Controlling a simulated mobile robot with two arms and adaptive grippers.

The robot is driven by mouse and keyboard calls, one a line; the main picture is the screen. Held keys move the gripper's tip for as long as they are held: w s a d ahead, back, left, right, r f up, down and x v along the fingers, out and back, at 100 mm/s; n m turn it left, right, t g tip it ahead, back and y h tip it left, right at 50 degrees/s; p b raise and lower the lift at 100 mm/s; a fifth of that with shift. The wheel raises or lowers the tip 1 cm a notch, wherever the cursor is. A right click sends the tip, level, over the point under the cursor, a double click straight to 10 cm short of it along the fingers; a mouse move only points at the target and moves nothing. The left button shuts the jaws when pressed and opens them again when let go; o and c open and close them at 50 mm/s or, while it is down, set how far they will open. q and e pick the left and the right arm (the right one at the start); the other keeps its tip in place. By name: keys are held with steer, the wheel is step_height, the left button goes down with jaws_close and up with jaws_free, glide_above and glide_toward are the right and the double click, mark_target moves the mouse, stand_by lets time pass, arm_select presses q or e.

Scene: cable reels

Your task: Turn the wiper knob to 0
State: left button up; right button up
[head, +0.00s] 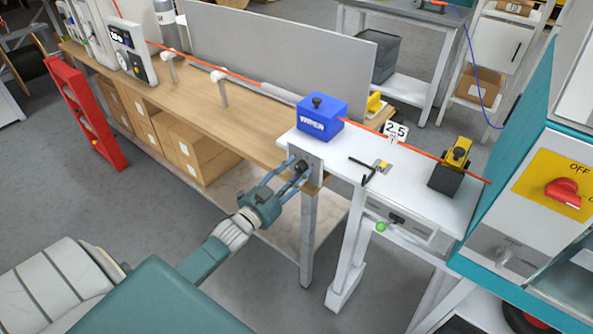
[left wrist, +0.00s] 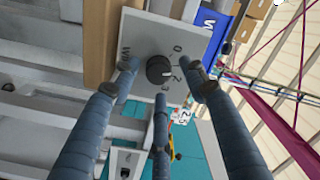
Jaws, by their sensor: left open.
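The wiper knob (head: 300,167) is a small black knob on a grey plate (head: 312,160) at the bench end, below the blue WIPER box (head: 321,118). In the left wrist view the knob (left wrist: 159,70) sits mid-plate, with printed 0 above right, 2 to its right and 3 below. A small light mark on the knob seems to face the 2, but it is hard to tell. My left gripper (head: 290,175) is open in front of the plate. Its three fingers (left wrist: 160,82) are spread around the knob, with gaps visible. My right gripper is not in view.
An orange cable (head: 410,147) runs along the wooden bench (head: 215,105) and white table past a 2.5 sign (head: 396,130). A teal cabinet with a red OFF switch (head: 564,191) stands at right.

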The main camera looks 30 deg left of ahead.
arm_select(q)
steer(key=shift+w, duration=0.3)
jaws_close()
steer(key=shift+r, duration=0.1)
stand_by(0.7)
